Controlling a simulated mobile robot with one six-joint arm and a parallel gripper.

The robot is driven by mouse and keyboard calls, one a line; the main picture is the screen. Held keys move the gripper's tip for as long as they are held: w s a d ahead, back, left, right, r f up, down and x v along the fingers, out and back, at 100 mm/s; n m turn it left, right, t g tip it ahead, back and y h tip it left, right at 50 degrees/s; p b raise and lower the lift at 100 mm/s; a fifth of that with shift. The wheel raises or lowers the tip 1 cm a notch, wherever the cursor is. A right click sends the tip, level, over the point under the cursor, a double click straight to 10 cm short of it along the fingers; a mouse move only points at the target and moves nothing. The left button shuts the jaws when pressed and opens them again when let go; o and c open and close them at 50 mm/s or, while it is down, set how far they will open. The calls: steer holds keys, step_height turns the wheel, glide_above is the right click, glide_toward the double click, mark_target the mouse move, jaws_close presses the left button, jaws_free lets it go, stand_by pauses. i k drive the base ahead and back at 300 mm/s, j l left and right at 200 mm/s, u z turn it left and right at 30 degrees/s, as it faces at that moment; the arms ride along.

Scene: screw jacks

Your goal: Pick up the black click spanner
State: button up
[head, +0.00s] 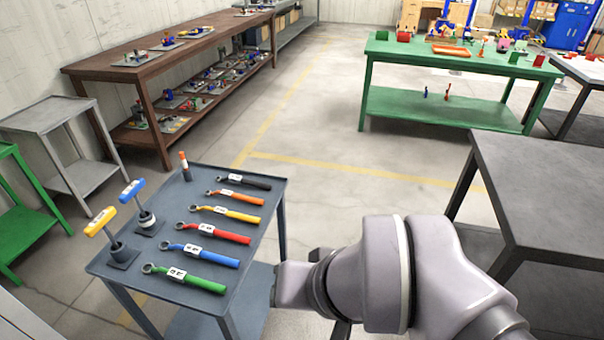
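The black click spanner (245,182) lies flat at the far end of a row of spanners on the blue-grey table (180,285). Its ring end points left and its black handle points right, towards the table's right edge. A white label sits near its ring end. My arm comes in from the lower right, beyond the table's front right corner, apart from the spanner. Only a dark piece of what looks like my gripper (342,330) shows under the arm at the bottom edge. Its fingers are hidden or cut off.
Orange (236,197), yellow (232,214), red (215,233), blue (202,255) and green (188,278) spanners lie nearer. Yellow-handled (101,222) and blue-handled (133,190) tools stand upright at left. An orange-and-black object (184,166) stands at the far edge. A dark table (550,185) is at right.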

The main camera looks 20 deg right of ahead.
mark_target(232, 179)
steer(key=i+l+u, duration=0.45)
steer(key=i+l, duration=0.2)
steer(key=i+l+u, duration=0.25)
steer(key=i+l, duration=0.15)
steer(key=i+l+u, duration=0.25)
steer(key=l, duration=0.25)
steer(key=i+l+u, duration=0.25)
steer(key=l, duration=0.25)
steer(key=i, duration=0.05)
